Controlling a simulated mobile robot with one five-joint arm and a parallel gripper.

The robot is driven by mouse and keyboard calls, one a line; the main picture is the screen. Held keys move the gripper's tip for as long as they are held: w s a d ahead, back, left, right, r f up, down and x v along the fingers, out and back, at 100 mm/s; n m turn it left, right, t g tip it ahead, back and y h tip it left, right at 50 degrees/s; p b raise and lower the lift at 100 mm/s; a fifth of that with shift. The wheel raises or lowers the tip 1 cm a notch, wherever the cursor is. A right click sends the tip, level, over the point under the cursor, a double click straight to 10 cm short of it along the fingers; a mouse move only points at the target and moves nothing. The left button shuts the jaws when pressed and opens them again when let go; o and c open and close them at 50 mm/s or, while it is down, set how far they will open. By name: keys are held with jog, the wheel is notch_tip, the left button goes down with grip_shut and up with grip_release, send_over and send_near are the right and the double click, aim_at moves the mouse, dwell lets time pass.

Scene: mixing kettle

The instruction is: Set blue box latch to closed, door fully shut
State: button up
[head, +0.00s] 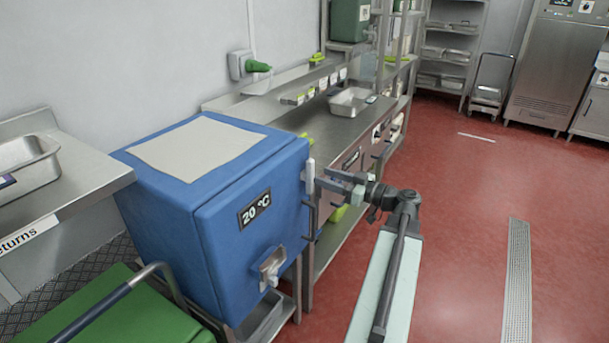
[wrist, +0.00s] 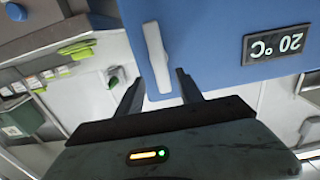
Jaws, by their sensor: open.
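The blue box (head: 225,255) stands at left centre in the head view, with a "20 °C" label on its front face. I see no clear gap around that face, but cannot tell whether the door is fully shut. The pale latch (head: 310,176) sits at the box's right edge, upright. In the wrist view the latch (wrist: 156,55) is a long light bar, slightly tilted, against the blue face (wrist: 215,45). My gripper (head: 322,180) is open beside the latch; in the wrist view its two fingers (wrist: 158,88) lie either side of the latch's near end, with no clear contact.
A dark handle (head: 309,222) and a tap (head: 271,268) are on the box. A green cart (head: 125,315) is at lower left, a steel counter (head: 95,180) left, and a steel bench (head: 290,118) behind.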

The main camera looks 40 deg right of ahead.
aim_at(314, 172)
jog(key=shift+x, duration=2)
jog(key=shift+a, duration=0.15)
grip_shut()
jog(key=shift+w+d+m, duration=0.15)
jog(key=shift+d+m, duration=0.15)
jog(key=shift+m, duration=0.9)
jog(key=m, duration=0.5)
jog(key=d+f+m+b, duration=0.1)
jog(key=m, duration=0.4)
jog(key=f+m+b, duration=0.1)
jog(key=m, duration=0.4)
jog(key=shift+w+d, duration=0.15)
jog(key=shift+o, duration=0.4)
grip_release()
